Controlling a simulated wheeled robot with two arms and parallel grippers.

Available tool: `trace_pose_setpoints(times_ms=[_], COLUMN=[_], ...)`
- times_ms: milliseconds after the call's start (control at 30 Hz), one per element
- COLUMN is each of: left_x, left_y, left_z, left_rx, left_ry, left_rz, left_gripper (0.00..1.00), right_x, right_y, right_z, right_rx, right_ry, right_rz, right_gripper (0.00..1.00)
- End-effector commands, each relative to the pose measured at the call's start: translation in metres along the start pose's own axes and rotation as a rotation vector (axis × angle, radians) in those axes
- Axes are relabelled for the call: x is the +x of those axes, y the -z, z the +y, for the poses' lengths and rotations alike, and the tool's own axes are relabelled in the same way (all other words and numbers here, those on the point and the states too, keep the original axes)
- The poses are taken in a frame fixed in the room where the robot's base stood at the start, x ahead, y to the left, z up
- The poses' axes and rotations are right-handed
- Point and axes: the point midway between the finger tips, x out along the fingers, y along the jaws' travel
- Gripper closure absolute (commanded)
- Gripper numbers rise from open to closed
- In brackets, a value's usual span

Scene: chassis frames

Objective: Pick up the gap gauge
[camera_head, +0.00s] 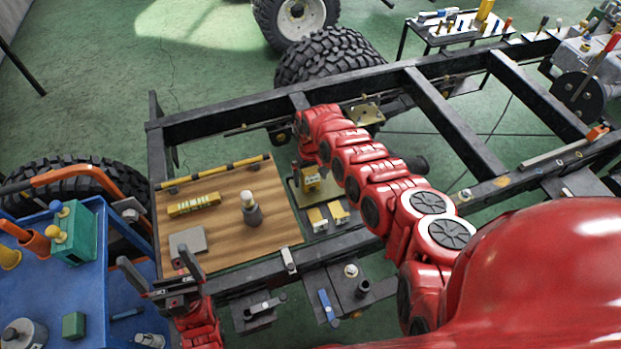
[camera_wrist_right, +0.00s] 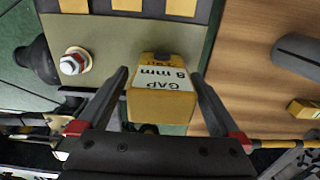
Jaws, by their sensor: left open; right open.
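The gap gauge (camera_wrist_right: 160,105) is a yellow block with a white label reading "GAP 8 mm". In the right wrist view it sits between the two dark fingers of my right gripper (camera_wrist_right: 159,76), which is open with space on both sides of the block. In the head view the gauge (camera_head: 310,179) stands on an olive plate, just below the end of my right arm. My left gripper (camera_head: 160,272) is open and empty at the lower left, near the front left corner of the wooden board.
The wooden board (camera_head: 225,222) carries a yellow bar (camera_head: 194,204), a grey cylinder with a pale top (camera_head: 251,208) and a grey block (camera_head: 187,242). Dark chassis rails (camera_head: 440,115) surround the work area. A blue cart (camera_head: 85,285) with several items stands at left.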

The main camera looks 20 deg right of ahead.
Motion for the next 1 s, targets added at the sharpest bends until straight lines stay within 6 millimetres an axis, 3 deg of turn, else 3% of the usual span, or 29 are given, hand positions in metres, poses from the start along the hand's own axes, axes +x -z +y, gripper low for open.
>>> trace_pose_setpoints(times_ms=[100, 600, 633, 667, 1000], left_x=[0.0001, 0.0002, 0.0002, 0.0002, 0.0016], left_y=[0.0000, 0.0000, 0.0000, 0.0000, 0.0003], left_z=[0.0000, 0.0000, 0.0000, 0.0000, -0.0001], left_rx=[0.000, 0.000, 0.000, 0.000, 0.000], left_ry=[0.000, 0.000, 0.000, 0.000, 0.000], left_rz=[0.000, 0.000, 0.000, 0.000, 0.000], left_gripper=[0.00, 0.00, 0.00, 0.00, 0.00], right_x=[-0.0003, -0.0002, -0.0003, -0.0003, -0.0059], right_y=[-0.0001, -0.0004, -0.0004, -0.0004, -0.0002], right_z=[-0.0002, -0.0004, -0.0004, -0.0004, -0.0004], right_rx=[0.000, 0.000, 0.000, 0.000, 0.000], right_ry=[0.000, 0.001, 0.001, 0.001, 0.002], right_rz=[0.000, -0.001, -0.001, -0.001, -0.001], right_gripper=[0.04, 0.93, 0.93, 1.00, 1.00])
